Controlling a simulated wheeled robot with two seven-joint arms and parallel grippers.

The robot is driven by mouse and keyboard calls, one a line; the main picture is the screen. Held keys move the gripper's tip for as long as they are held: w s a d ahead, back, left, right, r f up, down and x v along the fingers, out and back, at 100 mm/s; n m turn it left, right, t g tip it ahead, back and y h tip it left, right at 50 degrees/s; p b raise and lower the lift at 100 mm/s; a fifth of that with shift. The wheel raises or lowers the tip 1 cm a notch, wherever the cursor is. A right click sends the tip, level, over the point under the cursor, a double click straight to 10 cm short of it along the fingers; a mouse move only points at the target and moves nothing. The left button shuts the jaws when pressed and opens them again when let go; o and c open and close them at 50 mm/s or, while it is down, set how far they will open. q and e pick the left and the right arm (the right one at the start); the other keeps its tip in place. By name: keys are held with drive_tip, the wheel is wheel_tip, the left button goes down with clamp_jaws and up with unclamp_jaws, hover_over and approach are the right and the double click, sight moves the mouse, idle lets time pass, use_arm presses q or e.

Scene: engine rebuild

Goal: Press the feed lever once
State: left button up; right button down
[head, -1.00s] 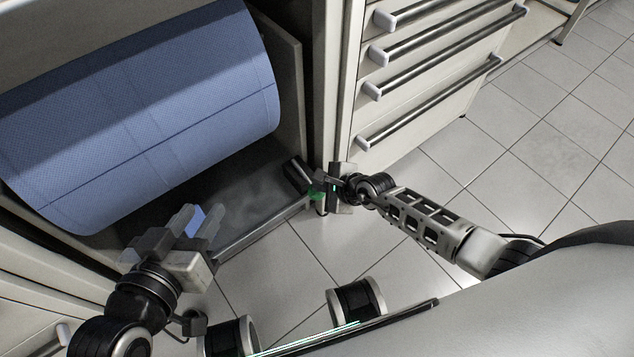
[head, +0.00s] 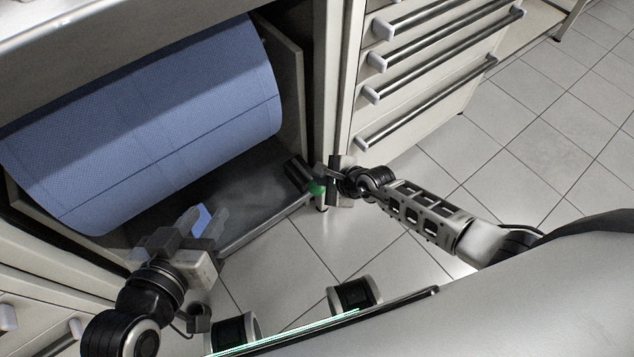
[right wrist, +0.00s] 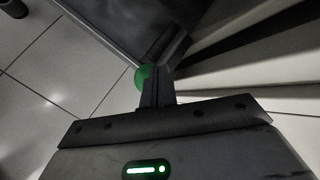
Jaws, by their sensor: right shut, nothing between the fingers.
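The feed lever (head: 297,174) is a short dark bar with a green knob (head: 317,188) at the right end of the tray below the blue roll (head: 150,120). My right gripper (head: 323,178) is shut and empty, right at the knob. In the right wrist view the green knob (right wrist: 143,76) shows just left of the closed fingers (right wrist: 158,82) and is partly hidden by them. I cannot tell whether they touch it. My left gripper (head: 203,222) is at the tray's front edge, its fingers apart. A small blue patch (head: 200,216) shows between them; I cannot tell whether it is gripped.
The dark tray (head: 255,190) lies in a bay under the roll. A drawer cabinet (head: 365,103) with long bar handles stands to the right of the lever. Tiled floor (head: 530,130) is open farther right.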

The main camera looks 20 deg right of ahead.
drive_tip(key=shift+r+p, duration=2.45)
drive_tip(key=shift+r, duration=0.1)
